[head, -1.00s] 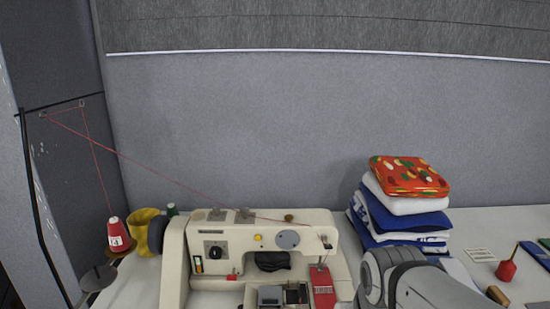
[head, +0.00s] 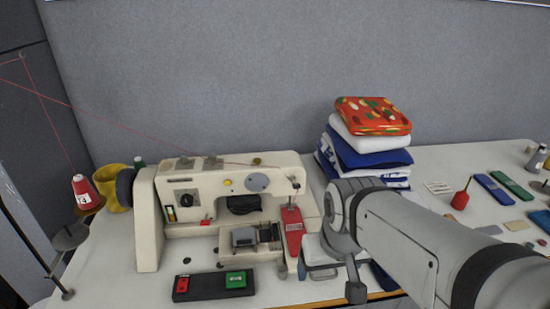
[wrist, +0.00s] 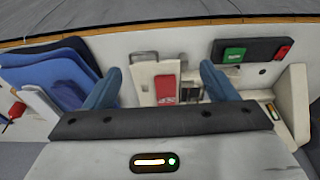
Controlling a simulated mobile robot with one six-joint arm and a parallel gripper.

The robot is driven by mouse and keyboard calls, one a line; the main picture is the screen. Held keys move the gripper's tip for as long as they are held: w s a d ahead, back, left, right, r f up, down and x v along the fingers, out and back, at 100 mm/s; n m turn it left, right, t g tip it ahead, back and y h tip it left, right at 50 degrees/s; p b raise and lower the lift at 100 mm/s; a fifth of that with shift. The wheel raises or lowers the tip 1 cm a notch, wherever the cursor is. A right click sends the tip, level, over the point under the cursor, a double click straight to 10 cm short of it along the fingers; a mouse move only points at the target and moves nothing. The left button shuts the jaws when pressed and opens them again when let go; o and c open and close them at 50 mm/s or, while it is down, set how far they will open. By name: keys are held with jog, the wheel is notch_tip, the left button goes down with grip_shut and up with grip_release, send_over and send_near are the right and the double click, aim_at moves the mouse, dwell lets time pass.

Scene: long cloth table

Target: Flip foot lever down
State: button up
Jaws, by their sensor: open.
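A cream sewing machine (head: 240,185) stands on the table, with a red part (head: 293,230) at its needle end. The red part (wrist: 165,90) also shows in the wrist view, between and beyond my fingers. I cannot clearly make out the foot lever or which way it points. My gripper (wrist: 160,70) is open, with two blue fingers spread apart and nothing seen held between them. It is near the needle end of the machine. In the head view my arm comes in from the right and hides part of the table there.
A dark box with red and green buttons (head: 214,286) lies in front of the machine. Folded cloths (head: 370,150) are stacked to its right, behind my arm. Several small items lie at the right.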

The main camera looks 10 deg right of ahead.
jog(key=w+r+t+p, duration=0.1)
jog(key=w+r, duration=0.3)
jog(key=w, duration=0.3)
jog(key=w+r+t, duration=0.1)
jog(key=w+r, duration=0.3)
jog(key=w, duration=0.4)
jog(key=w+r+t+p, duration=0.1)
jog(key=w+r, duration=0.3)
jog(key=w, duration=0.4)
jog(key=shift+a+r+p, duration=0.2)
jog(key=shift+r+p, duration=0.15)
jog(key=shift+r, duration=0.05)
jog(key=c, duration=1.3)
jog(key=shift+w+r, duration=0.15)
jog(key=shift+w, duration=0.25)
jog(key=shift+c, duration=1)
grip_shut()
